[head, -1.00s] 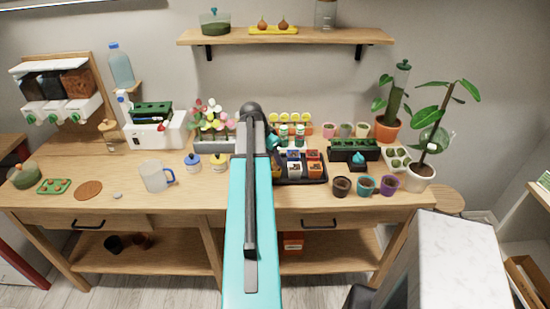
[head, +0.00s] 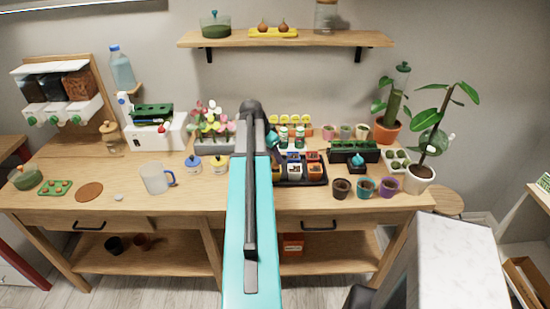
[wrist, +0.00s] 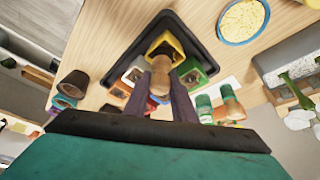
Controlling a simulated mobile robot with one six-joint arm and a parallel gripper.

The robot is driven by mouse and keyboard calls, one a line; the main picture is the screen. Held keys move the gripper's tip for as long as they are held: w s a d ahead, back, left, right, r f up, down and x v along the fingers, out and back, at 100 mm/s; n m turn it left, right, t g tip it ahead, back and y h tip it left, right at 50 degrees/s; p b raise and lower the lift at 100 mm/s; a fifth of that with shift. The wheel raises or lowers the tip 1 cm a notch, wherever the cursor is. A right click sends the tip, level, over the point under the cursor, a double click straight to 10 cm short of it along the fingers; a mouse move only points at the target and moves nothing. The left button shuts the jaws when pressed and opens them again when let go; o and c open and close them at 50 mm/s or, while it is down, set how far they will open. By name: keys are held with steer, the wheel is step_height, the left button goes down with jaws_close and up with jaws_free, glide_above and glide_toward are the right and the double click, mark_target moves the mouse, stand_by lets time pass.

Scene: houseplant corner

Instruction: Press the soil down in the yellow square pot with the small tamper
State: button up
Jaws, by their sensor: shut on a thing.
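In the wrist view my gripper (wrist: 160,98) is shut on the small wooden tamper (wrist: 160,74), held between its two dark fingers. The tamper's far end is over the opening of the yellow square pot (wrist: 176,48). Dark soil shows inside that pot beside the tamper. I cannot tell whether the tamper touches the soil. The pot stands in a corner of the black tray (wrist: 120,62). In the head view my teal arm hides the gripper and the tamper, and covers the tray's left part.
Green, white and other coloured square pots share the tray. Green-and-white bottles (wrist: 204,108) stand beside it. A blue-rimmed dish (wrist: 243,20) lies on the bench nearby. Dark, teal and purple round pots (head: 388,187) stand right of the tray.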

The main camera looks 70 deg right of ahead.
steer(key=shift+r+p, duration=1.15)
steer(key=shift+r, duration=1.45)
steer(key=shift+w, duration=0.1)
steer(key=w+a+n+t+b, duration=0.25)
steer(key=w+a+n, duration=0.35)
steer(key=w+a, duration=0.85)
steer(key=w+a+n+t+b, duration=0.25)
steer(key=w+a+n, duration=0.35)
steer(key=w+a, duration=0.85)
steer(key=w+a+n+y+b, duration=0.1)
steer(key=w+a+n, duration=0.3)
steer(key=a, duration=0.8)
steer(key=w+a+r+n+t+y+b, duration=0.1)
steer(key=w+a+n, duration=0.3)
steer(key=a, duration=0.9)
steer(key=w+a+r+n+y+b, duration=0.1)
steer(key=w+a+n+b, duration=0.2)
steer(key=w+a, duration=0.4)
steer(key=a+n, duration=0.1)
steer(key=a, duration=0.5)
steer(key=shift+r+n+t+y, duration=0.25)
steer(key=shift+n+t+y, duration=0.05)
steer(key=shift+t, duration=0.1)
steer(key=shift+w, duration=0.1)
